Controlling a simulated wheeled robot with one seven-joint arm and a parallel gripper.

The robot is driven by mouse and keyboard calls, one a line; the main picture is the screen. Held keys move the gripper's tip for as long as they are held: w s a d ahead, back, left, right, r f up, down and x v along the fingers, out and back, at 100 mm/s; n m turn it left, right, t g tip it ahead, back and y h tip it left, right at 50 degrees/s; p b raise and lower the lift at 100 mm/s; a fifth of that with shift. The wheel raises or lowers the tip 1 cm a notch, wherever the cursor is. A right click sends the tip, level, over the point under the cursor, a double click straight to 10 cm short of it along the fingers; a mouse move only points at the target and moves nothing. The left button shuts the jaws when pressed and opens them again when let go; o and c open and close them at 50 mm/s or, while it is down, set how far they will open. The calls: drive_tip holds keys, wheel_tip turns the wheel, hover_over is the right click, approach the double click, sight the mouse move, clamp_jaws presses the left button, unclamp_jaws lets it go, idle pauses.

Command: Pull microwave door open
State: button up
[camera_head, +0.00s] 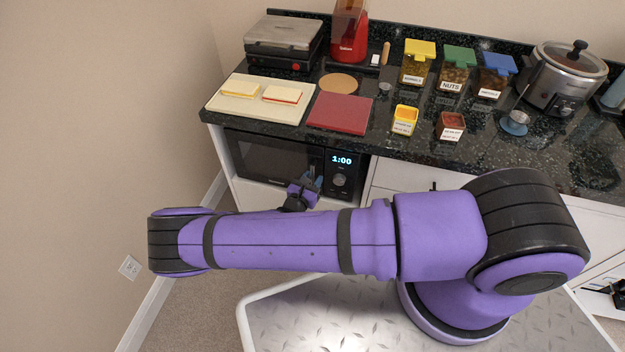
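The microwave (268,159) is built into the cabinet under the counter, left of centre. It has a dark door and a control panel at its right with a lit "1:00" display (342,160) and a knob. The door looks shut. My gripper (312,181) is in front of the microwave, near the right edge of the door beside the control panel. It is small and partly hidden by my purple arm. I cannot tell whether its fingers are open or shut, or whether they touch the door. No handle is clearly visible.
The dark counter (400,144) above holds a white board (220,105), a red board (340,113), a grill press (284,42), several lidded jars and a slow cooker (565,76). A wall (110,110) stands close at the left. Some carpet (200,290) is clear below.

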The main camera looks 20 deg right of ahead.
clamp_jaws()
drive_tip(key=shift+s+a, duration=0.1)
drive_tip(key=shift+a, duration=0.05)
